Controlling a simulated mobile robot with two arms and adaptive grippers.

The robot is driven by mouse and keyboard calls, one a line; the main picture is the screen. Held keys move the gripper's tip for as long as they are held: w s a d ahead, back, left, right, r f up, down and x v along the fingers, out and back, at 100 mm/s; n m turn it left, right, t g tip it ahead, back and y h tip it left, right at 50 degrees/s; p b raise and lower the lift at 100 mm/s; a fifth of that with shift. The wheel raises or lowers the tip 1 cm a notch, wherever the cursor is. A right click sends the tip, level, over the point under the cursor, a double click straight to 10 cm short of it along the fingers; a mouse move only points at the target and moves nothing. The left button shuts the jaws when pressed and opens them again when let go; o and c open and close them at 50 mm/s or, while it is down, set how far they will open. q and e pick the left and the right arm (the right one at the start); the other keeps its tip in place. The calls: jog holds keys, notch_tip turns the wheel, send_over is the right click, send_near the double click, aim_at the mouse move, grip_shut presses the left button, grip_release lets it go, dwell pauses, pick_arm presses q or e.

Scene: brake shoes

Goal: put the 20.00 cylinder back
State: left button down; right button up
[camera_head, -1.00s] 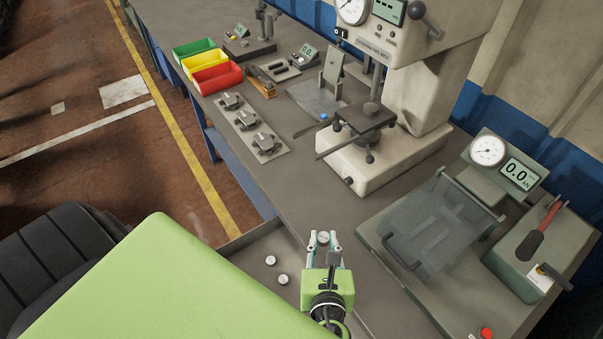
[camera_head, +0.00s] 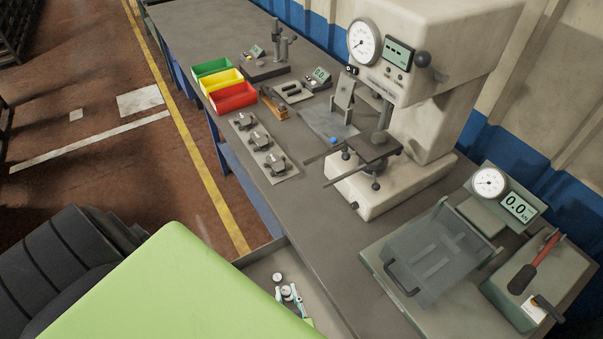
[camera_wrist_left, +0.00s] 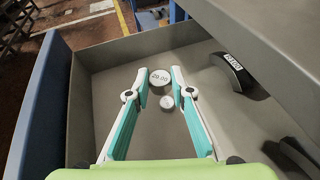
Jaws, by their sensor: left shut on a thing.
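My left gripper (camera_head: 287,291) reaches into the open drawer (camera_head: 312,292) at the bottom of the head view. In the left wrist view the gripper (camera_wrist_left: 159,76) is shut on the 20.00 cylinder (camera_wrist_left: 160,77), a small round metal piece with its label facing the camera. It is held between the fingertips, over the drawer floor. A smaller-looking round metal piece (camera_wrist_left: 167,102) shows between the fingers, below the held one in the picture. In the head view the small round pieces crowd close to the fingertips. My right gripper is not in view.
Dark curved pieces, one with a white label (camera_wrist_left: 233,62), lie at the drawer's right side. The drawer walls rise around the gripper. The bench above carries a press (camera_head: 400,150), coloured bins (camera_head: 232,97) and a test unit with a clear cover (camera_head: 440,255).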

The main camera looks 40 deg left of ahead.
pick_arm(q)
jog(key=d+f+b, duration=0.1)
jog(key=d+f, duration=0.1)
jog(key=d+f+b, duration=0.1)
jog(key=d+f, duration=0.1)
jog(key=s+d+f+b, duration=0.1)
jog(key=f, duration=0.1)
jog(key=shift+d+f, duration=0.1)
jog(key=shift+d, duration=0.3)
jog(key=shift+s+d+f+b, duration=0.1)
jog(key=shift+d+f+b, duration=0.1)
jog(key=shift+f+b, duration=1.3)
jog(key=shift+f, duration=0.15)
jog(key=shift+f, duration=0.15)
jog(key=c, duration=1.8)
grip_release()
